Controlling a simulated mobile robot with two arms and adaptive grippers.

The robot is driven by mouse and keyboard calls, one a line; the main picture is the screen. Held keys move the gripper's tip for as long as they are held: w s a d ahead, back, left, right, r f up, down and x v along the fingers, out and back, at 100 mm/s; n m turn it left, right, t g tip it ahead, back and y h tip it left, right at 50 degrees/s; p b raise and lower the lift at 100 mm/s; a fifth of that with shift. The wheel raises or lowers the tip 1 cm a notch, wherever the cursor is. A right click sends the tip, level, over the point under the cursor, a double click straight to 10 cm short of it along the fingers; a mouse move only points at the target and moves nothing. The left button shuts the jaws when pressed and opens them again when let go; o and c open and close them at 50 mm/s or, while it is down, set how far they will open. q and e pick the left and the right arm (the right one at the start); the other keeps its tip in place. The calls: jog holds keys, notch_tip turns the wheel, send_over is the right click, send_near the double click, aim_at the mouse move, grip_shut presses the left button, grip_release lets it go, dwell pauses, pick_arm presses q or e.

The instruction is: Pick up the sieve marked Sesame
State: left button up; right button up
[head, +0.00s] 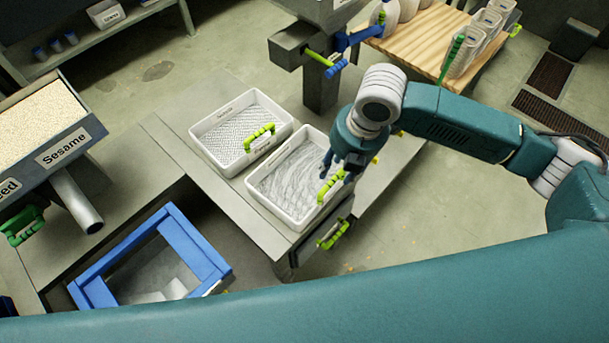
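Two white rectangular sieves sit side by side on the grey bench, each with a lime-green handle. The rear sieve (226,133) has a fine mesh pattern; the front sieve (283,187) shows wavy grey lines inside. Small labels on their rims are too small to read, so I cannot tell which is marked Sesame. My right gripper (335,168) is at the right side of the front sieve, close to its green handle (331,186). Its fingers are small and partly hidden by the arm, so I cannot tell whether they touch the handle. My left gripper is out of view.
A hopper marked Sesame (62,146) with pale seeds and a spout stands at left. A grey post machine (320,90) stands behind the sieves. A wooden pallet table (425,45) with containers is at top right.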

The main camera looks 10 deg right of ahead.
aim_at(335, 175)
jog(key=f, duration=0.3)
jog(key=shift+w+a+f, duration=0.1)
jog(key=shift+a+f, duration=0.1)
jog(key=shift+f, duration=0.15)
jog(key=shift+w+f, duration=0.1)
jog(key=shift+f, duration=0.35)
jog(key=c, duration=0.9)
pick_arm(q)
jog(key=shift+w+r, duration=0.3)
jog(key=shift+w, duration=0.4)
pick_arm(e)
jog(key=shift+r, duration=0.1)
grip_shut()
